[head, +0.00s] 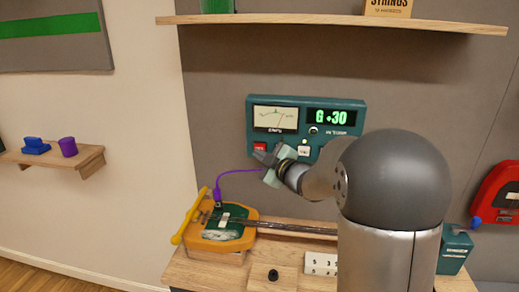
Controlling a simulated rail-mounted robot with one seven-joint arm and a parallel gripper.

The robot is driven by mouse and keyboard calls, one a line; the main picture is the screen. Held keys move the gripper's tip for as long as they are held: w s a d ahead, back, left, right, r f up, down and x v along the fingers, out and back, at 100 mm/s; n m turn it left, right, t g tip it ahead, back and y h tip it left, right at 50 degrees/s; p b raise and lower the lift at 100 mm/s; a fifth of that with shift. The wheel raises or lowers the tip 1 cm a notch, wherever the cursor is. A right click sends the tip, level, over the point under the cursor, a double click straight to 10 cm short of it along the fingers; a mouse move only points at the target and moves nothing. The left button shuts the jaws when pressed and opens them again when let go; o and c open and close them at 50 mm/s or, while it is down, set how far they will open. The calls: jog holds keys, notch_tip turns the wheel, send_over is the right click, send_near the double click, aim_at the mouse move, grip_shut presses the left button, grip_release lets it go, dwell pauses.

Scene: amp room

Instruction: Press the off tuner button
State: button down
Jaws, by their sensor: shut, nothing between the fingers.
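The tuner (290,105) is a teal panel on the grey wall. It has a needle meter (275,118) at left and a dark display (331,117) reading "G +30" in green. Below the meter is a red button (260,147) with a small label too blurred to read. A white button (304,150) sits to its right, and a small round knob (313,130) is above that. My gripper (265,156) is shut and empty, in front of the panel's lower edge, just below and right of the red button. Whether it touches the panel cannot be told.
An orange and green guitar (221,235) lies on a wooden bench (190,272) below, with a purple cable (221,178) plugged in. A wooden shelf (330,20) runs above the tuner. A red case (500,195) hangs at right. My arm hides part of the bench.

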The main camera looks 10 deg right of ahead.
jog(key=shift+w, duration=0.15)
jog(key=shift+w+d, duration=0.15)
jog(key=shift+w, duration=0.1)
jog(key=shift+w+d, duration=0.2)
jog(key=shift+w, duration=0.2)
dwell(0.7)
jog(key=shift+s, duration=0.1)
jog(key=shift+s+a+b, duration=0.35)
jog(key=shift+s+b, duration=0.25)
jog(key=shift+s, duration=0.1)
jog(key=shift+s+a+b, duration=0.3)
jog(key=shift+s+b, duration=0.05)
jog(key=shift+s, duration=0.4)
jog(key=shift+s+a+b, duration=0.3)
jog(key=shift+s+a, duration=0.05)
jog(key=shift+s, duration=0.45)
jog(key=shift+s+a+b, duration=0.3)
jog(key=shift+s+b, duration=0.05)
jog(key=shift+s, duration=0.4)
